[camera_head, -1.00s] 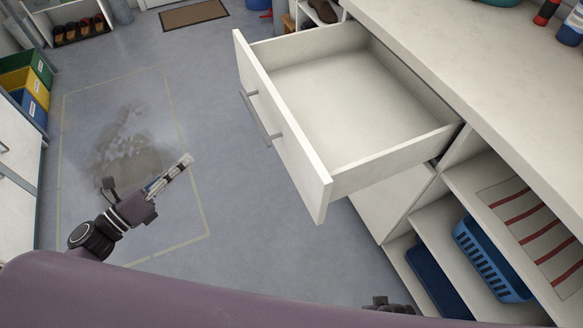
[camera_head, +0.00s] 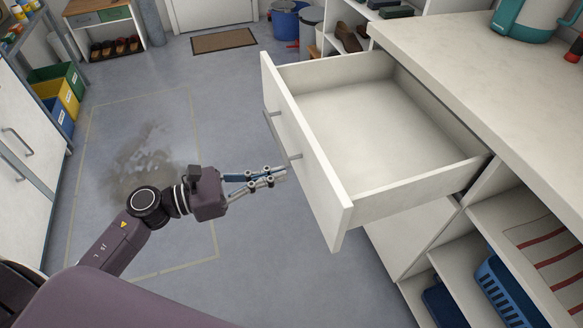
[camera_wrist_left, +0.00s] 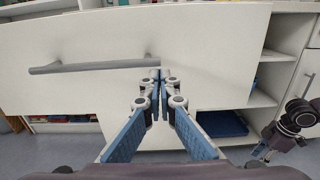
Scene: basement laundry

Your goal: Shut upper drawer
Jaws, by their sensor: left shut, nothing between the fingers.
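The white upper drawer (camera_head: 317,182) stands pulled well out of the cabinet and is empty inside. Its front panel (camera_wrist_left: 205,40) fills the upper part of the left wrist view, with a grey bar handle (camera_wrist_left: 95,64) to the left. My left gripper (camera_head: 284,173) is shut and empty, in front of the drawer's outer face near the near end of the handle (camera_head: 281,132). In the wrist view its fingertips (camera_wrist_left: 160,78) are just below the handle's right end. I cannot tell whether they touch. Part of my right arm and gripper (camera_wrist_left: 262,149) shows at the right edge.
A worktop (camera_head: 460,60) with a teal and white jug (camera_head: 532,18) lies above the drawer. Open shelves below hold a blue basket (camera_head: 505,290) and a striped cloth (camera_head: 556,245). The floor (camera_head: 235,130) left of the drawer is clear.

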